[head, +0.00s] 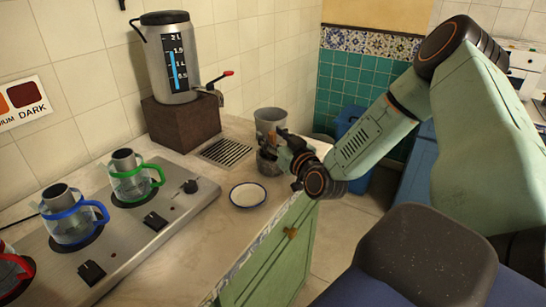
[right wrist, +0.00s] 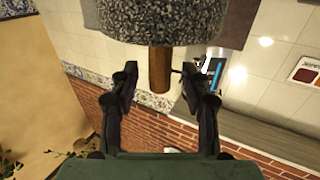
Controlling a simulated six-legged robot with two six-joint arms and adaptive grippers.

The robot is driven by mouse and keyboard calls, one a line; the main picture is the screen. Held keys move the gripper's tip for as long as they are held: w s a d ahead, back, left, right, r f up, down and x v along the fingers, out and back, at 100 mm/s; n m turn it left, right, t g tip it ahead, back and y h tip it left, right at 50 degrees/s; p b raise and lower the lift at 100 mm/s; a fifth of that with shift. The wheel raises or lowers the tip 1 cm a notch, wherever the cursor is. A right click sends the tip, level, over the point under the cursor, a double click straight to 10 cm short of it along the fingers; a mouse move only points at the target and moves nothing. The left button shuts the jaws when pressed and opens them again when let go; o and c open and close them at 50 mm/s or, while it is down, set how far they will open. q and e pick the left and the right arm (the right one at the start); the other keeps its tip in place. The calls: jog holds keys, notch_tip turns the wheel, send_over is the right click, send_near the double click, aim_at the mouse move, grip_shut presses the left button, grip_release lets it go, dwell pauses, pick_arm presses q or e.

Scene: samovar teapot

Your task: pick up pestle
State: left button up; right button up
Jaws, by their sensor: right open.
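The pestle (right wrist: 160,70) shows in the right wrist view as a short brown rod against a speckled grey stone mortar (right wrist: 150,18). In the right wrist view my right gripper (right wrist: 158,80) is open, with one finger on each side of the pestle and a visible gap to each. My left gripper is not in view.
A grey pot (head: 270,120) stands just behind the mortar. A white saucer (head: 247,195) lies to the left. The samovar (head: 171,58) stands on a brown block (head: 181,124) beside a drain grate. A burner plate (head: 130,228) carries glass teapots at left.

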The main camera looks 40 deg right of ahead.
jog(key=shift+w+f, duration=0.25)
jog(key=shift+w, duration=0.1)
jog(key=shift+c, duration=1.6)
jog(key=shift+s+r, duration=0.2)
jog(key=shift+s, duration=0.05)
jog(key=c, duration=0.5)
jog(key=shift+w+f, duration=0.1)
jog(key=shift+w, duration=0.05)
grip_shut()
